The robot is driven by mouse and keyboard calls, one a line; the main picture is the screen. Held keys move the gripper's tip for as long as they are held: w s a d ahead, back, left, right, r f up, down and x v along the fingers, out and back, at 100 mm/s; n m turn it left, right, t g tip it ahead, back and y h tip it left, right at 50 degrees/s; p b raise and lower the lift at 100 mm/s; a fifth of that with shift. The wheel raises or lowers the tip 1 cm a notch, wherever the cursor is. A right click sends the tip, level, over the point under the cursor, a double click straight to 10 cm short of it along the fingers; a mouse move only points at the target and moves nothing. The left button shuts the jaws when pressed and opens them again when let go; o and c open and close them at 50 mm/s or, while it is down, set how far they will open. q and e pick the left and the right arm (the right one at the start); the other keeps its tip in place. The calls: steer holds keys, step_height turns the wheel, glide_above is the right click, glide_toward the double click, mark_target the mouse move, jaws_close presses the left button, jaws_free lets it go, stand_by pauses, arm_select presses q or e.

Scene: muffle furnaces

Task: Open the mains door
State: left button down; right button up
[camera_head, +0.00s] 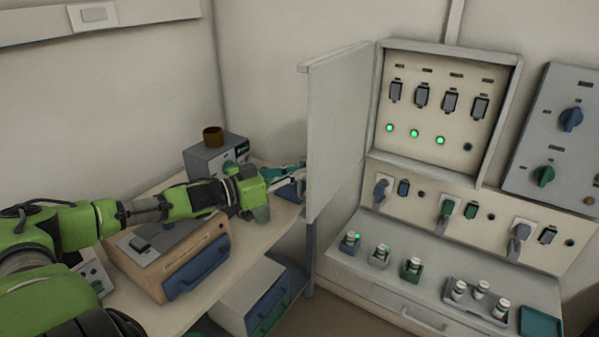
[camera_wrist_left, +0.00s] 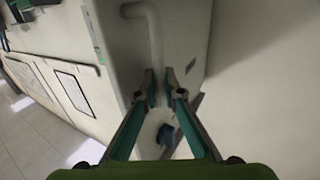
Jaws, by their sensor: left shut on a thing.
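The mains door (camera_head: 336,132) is a pale grey panel. It stands swung out from the left side of the wall cabinet (camera_head: 519,88), whose inside is in plain view with its switches and lit green lamps. My left gripper (camera_head: 298,174) is at the outer side of the door, by its lower free edge. In the left wrist view its two fingers (camera_wrist_left: 160,90) are closed around the lower part of the pale bent door handle (camera_wrist_left: 152,38). The head view hides the handle and the fingertips' hold behind the door. My right gripper is not in view.
Below the cabinet are a panel with plugs and a grey console (camera_head: 437,274) with several small jars.

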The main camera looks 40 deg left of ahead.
arm_select(q)
steer(key=c, duration=2.4)
jaws_free()
steer(key=shift+w, duration=0.2)
steer(key=shift+s, duration=0.15)
steer(key=shift+v, duration=3.65)
steer(key=shift+f, duration=0.1)
